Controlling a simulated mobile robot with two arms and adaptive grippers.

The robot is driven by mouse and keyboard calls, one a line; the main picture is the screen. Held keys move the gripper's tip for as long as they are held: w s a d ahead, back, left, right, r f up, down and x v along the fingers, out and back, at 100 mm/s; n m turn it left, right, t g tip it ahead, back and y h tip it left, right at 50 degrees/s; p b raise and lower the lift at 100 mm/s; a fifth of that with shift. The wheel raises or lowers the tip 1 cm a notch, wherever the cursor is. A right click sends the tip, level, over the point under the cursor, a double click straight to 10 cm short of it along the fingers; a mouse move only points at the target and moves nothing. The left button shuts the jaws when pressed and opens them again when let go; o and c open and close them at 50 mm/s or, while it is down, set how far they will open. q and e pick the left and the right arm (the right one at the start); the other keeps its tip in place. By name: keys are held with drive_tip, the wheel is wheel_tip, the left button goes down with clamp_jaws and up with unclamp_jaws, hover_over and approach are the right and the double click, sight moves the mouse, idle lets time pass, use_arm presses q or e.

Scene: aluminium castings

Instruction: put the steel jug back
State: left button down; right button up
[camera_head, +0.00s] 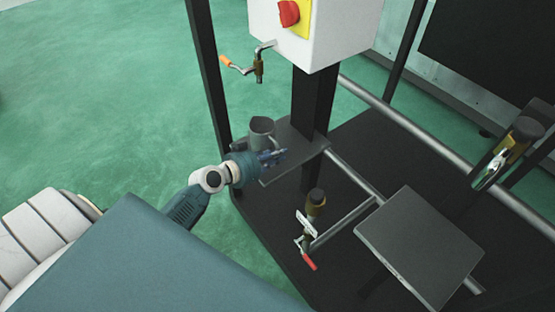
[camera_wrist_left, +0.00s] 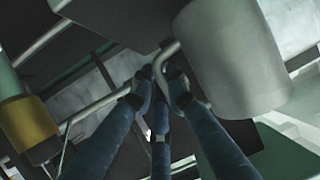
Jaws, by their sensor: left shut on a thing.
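The steel jug (camera_head: 262,128) is a grey metal cup with its open top up, over the small dark shelf (camera_head: 312,146) at the post. I cannot tell whether its base touches the shelf. In the left wrist view the jug (camera_wrist_left: 232,55) fills the upper right, with its bent handle (camera_wrist_left: 166,55) toward the fingers. My left gripper (camera_head: 272,156) is in front of the jug. In its wrist view the blue fingers (camera_wrist_left: 160,88) are closed around the handle. The gripper hides part of the jug's lower side in the head view. My right gripper is not in view.
A white box (camera_head: 318,30) with a red knob (camera_head: 288,13) hangs above the shelf. A tap with an orange handle (camera_head: 226,61) sticks out below it. A brass valve with a red lever (camera_head: 309,262) stands lower down. A dark flat plate (camera_head: 420,248) is at right, bare.

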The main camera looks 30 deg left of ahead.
use_arm(q)
wheel_tip(320, 180, down, 2)
drive_tip(key=shift+w, duration=0.1)
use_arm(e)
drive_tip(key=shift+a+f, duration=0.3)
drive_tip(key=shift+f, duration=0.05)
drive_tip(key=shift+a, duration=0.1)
use_arm(q)
drive_tip(key=shift+f+b, duration=0.1)
drive_tip(key=shift+b, duration=0.2)
drive_tip(key=c, duration=1.7)
unclamp_jaws()
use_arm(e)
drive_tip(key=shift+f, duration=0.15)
